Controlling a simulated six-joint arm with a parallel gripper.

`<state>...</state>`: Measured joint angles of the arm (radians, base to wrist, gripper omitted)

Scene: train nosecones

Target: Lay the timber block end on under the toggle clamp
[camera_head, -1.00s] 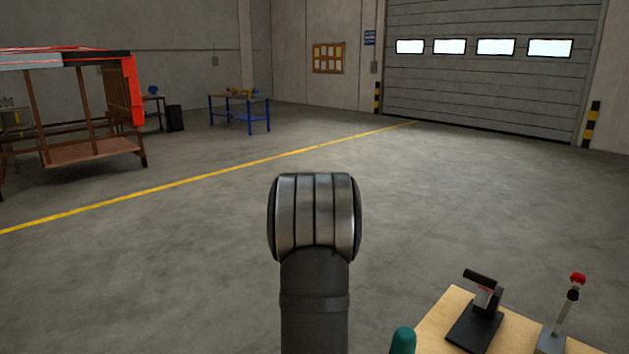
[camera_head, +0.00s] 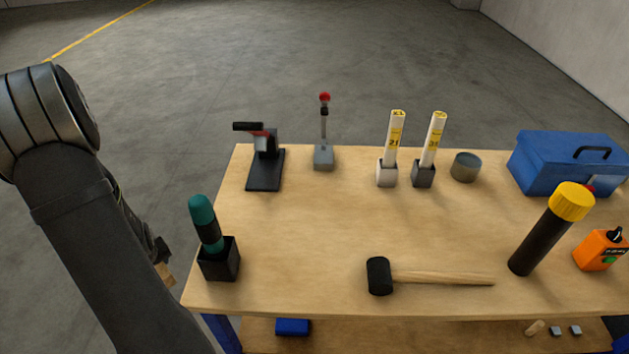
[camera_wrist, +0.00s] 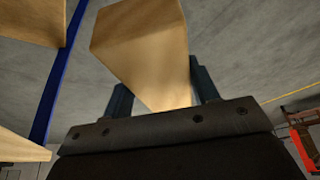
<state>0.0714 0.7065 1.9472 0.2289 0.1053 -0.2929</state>
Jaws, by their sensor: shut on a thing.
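In the wrist view, my gripper (camera_wrist: 162,92) is shut on a pale timber block (camera_wrist: 140,45), which sticks out beyond the dark fingers. In the head view, my gripper (camera_head: 160,248) is mostly hidden behind my arm at the left. A small part of the timber block (camera_head: 165,274) shows below it, left of the bench and apart from it. What looks like the toggle clamp (camera_head: 266,172) stands at the back left of the bench, with a flat black base, a red and grey middle and a black handle pointing left. No block is under it.
On the wooden bench (camera_head: 320,225), a teal-handled tool in a black holder (camera_head: 219,262) stands front left. A red-knobbed lever (camera_head: 324,155) is right of the clamp. The bench middle is clear.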

